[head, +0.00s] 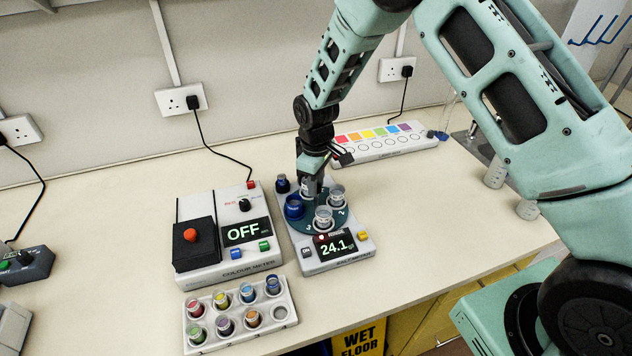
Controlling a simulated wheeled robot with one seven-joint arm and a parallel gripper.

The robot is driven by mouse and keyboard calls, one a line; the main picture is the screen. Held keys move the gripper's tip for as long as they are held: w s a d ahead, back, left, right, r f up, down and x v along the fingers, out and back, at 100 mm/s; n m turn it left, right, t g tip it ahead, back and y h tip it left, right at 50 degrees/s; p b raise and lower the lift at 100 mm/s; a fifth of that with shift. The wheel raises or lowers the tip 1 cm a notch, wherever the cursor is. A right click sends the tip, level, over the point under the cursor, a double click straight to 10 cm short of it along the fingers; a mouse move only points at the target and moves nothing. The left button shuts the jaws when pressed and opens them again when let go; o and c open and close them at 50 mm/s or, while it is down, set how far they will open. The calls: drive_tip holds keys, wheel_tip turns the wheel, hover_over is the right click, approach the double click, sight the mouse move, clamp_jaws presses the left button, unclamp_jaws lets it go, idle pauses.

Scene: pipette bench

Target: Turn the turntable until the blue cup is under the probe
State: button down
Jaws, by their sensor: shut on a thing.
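The teal turntable (304,226) sits on a white unit whose display reads 24.1. The blue cup (293,208) stands on the turntable's left side. A clear cup (323,219) is at its front and another clear cup (337,193) at its right. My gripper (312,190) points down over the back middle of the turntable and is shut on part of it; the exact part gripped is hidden. A dark upright piece (282,184) stands at the unit's back left; I cannot tell whether it is the probe. The blue cup's top looks uncovered.
A colour meter (228,267) reading OFF stands close on the left. A white rack (240,334) of several coloured vials is in front of it. A strip with coloured squares (385,143) lies behind right.

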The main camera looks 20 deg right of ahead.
drive_tip(key=shift+m+b, duration=0.3)
drive_tip(key=shift+m, duration=0.1)
drive_tip(key=shift+m+b, duration=0.85)
drive_tip(key=shift+m, duration=0.75)
drive_tip(key=shift+m+b, duration=0.75)
drive_tip(key=shift+m, duration=1.65)
drive_tip(key=shift+m+b, duration=0.3)
drive_tip(key=shift+m, duration=1.9)
drive_tip(key=shift+w+r+m, duration=0.1)
drive_tip(key=shift+m, duration=2.3)
drive_tip(key=c, duration=1.1)
unclamp_jaws()
drive_tip(key=shift+c, duration=0.2)
